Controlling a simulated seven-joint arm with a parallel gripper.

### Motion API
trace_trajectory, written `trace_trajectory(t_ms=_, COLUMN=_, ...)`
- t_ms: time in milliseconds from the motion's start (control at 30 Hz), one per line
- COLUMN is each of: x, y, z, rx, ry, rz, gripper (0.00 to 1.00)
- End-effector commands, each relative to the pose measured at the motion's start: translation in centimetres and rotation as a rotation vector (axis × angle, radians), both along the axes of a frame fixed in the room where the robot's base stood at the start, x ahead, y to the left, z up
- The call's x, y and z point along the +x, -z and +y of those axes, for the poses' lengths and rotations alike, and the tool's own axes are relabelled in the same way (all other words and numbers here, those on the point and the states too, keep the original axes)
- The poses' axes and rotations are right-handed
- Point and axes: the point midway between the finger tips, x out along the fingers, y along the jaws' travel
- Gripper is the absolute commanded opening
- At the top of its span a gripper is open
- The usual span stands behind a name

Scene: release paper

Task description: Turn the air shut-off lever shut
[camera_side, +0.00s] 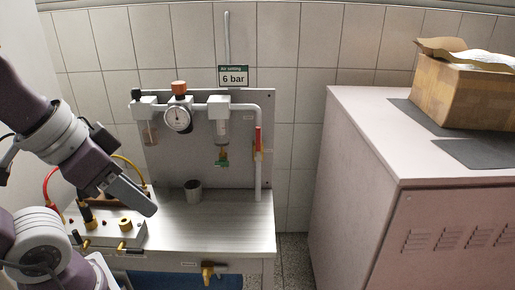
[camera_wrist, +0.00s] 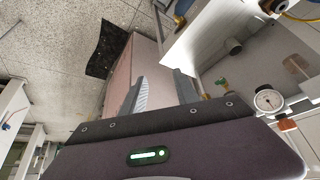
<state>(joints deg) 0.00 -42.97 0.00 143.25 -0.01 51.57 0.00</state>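The air shut-off lever (camera_side: 258,138) is a red handle on the vertical white pipe (camera_side: 258,180) at the right of the grey panel (camera_side: 185,165). It stands upright, roughly in line with the pipe. I cannot make the lever out in the wrist view.
A round gauge (camera_side: 178,118) with an orange knob (camera_side: 179,88) and a filter bowl (camera_side: 220,130) are on the panel. A block with brass fittings (camera_side: 108,230) is below my gripper. A pinkish cabinet (camera_side: 360,150) stands right.

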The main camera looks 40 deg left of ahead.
Motion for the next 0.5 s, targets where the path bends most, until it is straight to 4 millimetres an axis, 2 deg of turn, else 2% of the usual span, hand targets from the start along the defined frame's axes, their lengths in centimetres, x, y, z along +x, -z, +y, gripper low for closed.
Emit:
trace_trajectory(t_ms=67, x=0.1, y=0.0, z=0.1, rx=0.005, ry=0.005, rz=0.005, gripper=0.36)
trace_trajectory(t_ms=167, x=1.9, y=0.0, z=1.3, rx=0.061, ry=0.067, rz=0.066, gripper=0.36)
trace_trajectory(t_ms=267, x=6.0, y=1.1, z=4.0, rx=0.21, ry=0.202, rz=0.194, gripper=0.36)
trace_trajectory(t_ms=367, x=11.0, y=3.4, z=7.2, rx=0.426, ry=0.365, rz=0.341, gripper=0.36)
trace_trajectory(t_ms=500, x=17.9, y=7.0, z=11.3, rx=0.805, ry=0.616, rz=0.562, gripper=0.36)
